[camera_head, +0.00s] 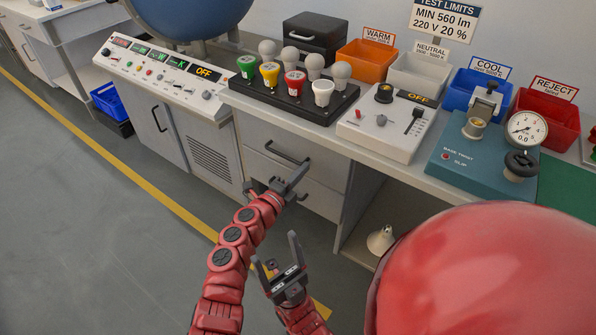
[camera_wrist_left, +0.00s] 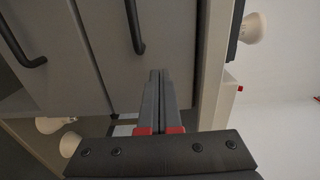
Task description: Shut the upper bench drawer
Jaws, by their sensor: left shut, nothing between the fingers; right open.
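The upper bench drawer (camera_head: 315,151) has a pale grey front with a dark bar handle (camera_head: 287,152), under the worktop with the bulb rack. It looks close to flush; I cannot tell if a small gap remains. My left gripper (camera_head: 301,171) is shut and empty, its tips over the drawer front just below the handle. In the left wrist view its fingers (camera_wrist_left: 161,75) point at the upper drawer front (camera_wrist_left: 108,60), beside the handle (camera_wrist_left: 135,27); contact cannot be told. The lower drawer (camera_head: 322,197) is partly hidden by this gripper. My right gripper (camera_head: 281,266) is open and empty, lower down.
The bulb rack (camera_head: 300,103) and a grey device (camera_head: 380,130) stand on the worktop above. A bulb-like cone (camera_head: 380,240) sits on the open shelf at right. A control console (camera_head: 165,75) stands at left. The floor in front is clear.

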